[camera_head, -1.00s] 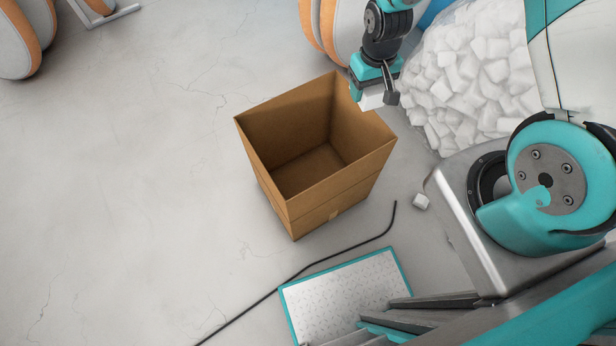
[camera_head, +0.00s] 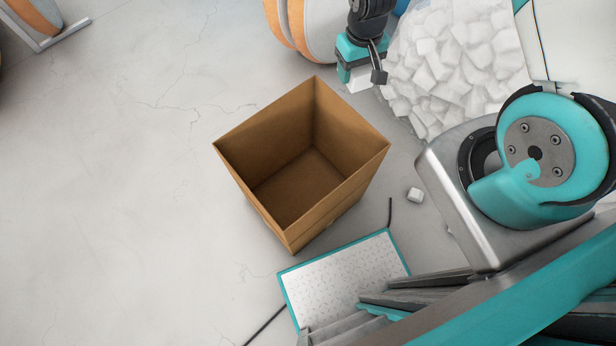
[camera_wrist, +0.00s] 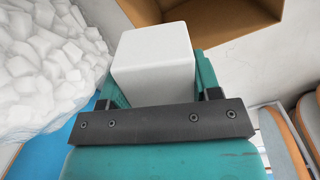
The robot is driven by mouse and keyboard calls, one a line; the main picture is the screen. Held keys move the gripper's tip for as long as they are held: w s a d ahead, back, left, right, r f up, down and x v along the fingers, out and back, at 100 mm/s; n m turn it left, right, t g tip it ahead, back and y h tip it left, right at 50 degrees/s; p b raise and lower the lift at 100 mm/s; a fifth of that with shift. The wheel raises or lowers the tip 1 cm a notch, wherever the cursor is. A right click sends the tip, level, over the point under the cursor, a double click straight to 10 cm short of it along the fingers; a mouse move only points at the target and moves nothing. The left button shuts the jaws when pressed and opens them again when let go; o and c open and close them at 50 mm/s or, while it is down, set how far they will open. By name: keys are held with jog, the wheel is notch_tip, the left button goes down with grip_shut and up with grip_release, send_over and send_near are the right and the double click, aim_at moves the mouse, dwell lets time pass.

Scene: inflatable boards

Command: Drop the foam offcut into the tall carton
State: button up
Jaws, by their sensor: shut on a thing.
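The tall carton (camera_head: 262,212) is an open brown cardboard box on the floor in the middle of the head view. It looks empty inside. Its rim also shows at the top of the wrist view (camera_wrist: 240,30). My gripper (camera_head: 360,84) is beyond the carton's far right side, outside its opening. It is shut on the foam offcut, a white block (camera_wrist: 152,62) that fills the space between the teal fingers in the wrist view. Only a small part of the block shows below the gripper in the head view.
A clear bag of white foam chunks (camera_head: 455,60) stands right of my gripper. A small white piece (camera_head: 415,194) lies on the floor right of the carton. A teal-edged panel (camera_head: 335,275) and a black cable (camera_head: 265,325) lie in front. The floor at left is open.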

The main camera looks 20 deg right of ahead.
jog(key=w+a+f+b, duration=0.2)
jog(key=a+f+b, duration=0.1)
jog(key=f+b, duration=0.8)
jog(key=w+a+f+b, duration=0.2)
jog(key=a+f+b, duration=0.1)
jog(key=f+b, duration=0.9)
jog(key=w+a+f+b, duration=0.2)
jog(key=a+f+b, duration=0.1)
jog(key=f+b, duration=0.8)
jog(key=b, duration=0.3)
jog(key=shift+a+f+n, duration=0.2)
jog(key=shift+a+n, duration=0.1)
jog(key=shift+a, duration=0.1)
jog(key=shift+w, duration=0.1)
jog(key=o, duration=1)
jog(key=shift+c, duration=0.2)
notch_tip(320, 180, up, 18)
jog(key=p, duration=0.3)
jog(key=shift+f, duration=0.25)
